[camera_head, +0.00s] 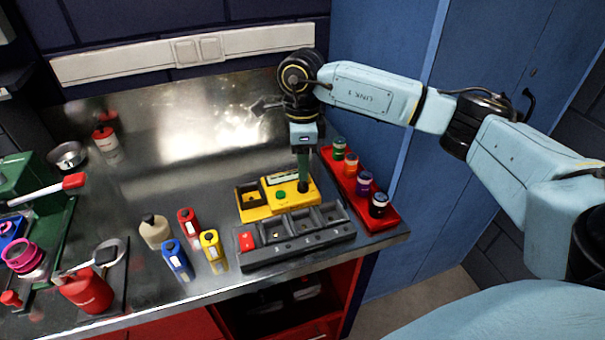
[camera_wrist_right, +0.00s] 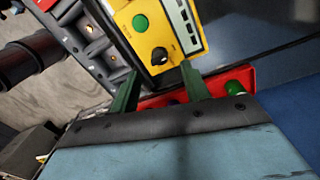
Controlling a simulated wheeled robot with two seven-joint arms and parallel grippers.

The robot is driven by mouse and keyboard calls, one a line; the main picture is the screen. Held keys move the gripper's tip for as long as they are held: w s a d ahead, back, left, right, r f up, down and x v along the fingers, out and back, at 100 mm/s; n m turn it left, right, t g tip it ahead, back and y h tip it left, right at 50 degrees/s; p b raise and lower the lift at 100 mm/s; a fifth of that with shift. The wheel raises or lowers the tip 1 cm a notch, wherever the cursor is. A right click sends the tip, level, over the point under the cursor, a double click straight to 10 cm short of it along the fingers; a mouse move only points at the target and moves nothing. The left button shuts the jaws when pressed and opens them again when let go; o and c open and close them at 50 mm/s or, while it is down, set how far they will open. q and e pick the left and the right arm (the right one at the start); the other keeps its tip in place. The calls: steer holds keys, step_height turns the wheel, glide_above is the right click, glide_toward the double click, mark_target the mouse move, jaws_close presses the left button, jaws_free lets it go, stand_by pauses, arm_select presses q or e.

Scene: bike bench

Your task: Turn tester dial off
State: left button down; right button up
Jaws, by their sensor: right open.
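The yellow tester (camera_head: 253,213) sits on the metal bench behind a dark slotted tray. It has a green button (camera_head: 280,195) and a pale display panel; it also shows at the top of the right wrist view (camera_wrist_right: 124,14). Its black round dial (camera_wrist_right: 159,56) has a small pale mark; I cannot tell its exact setting. My right gripper (camera_wrist_right: 161,76) is open, with its dark green fingers to either side of the dial's near edge in that view. My left gripper is not in view.
The dark tray (camera_head: 300,247) has a red switch at its left. A red rack (camera_head: 388,217) with several capped bottles stands close right of the tester. Small bottles (camera_head: 176,259) stand at the left front.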

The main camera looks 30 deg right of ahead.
step_height(320, 180, up, 8)
steer(key=shift+w+d+r, duration=0.15)
steer(key=shift+w+r, duration=0.1)
stand_by(0.5)
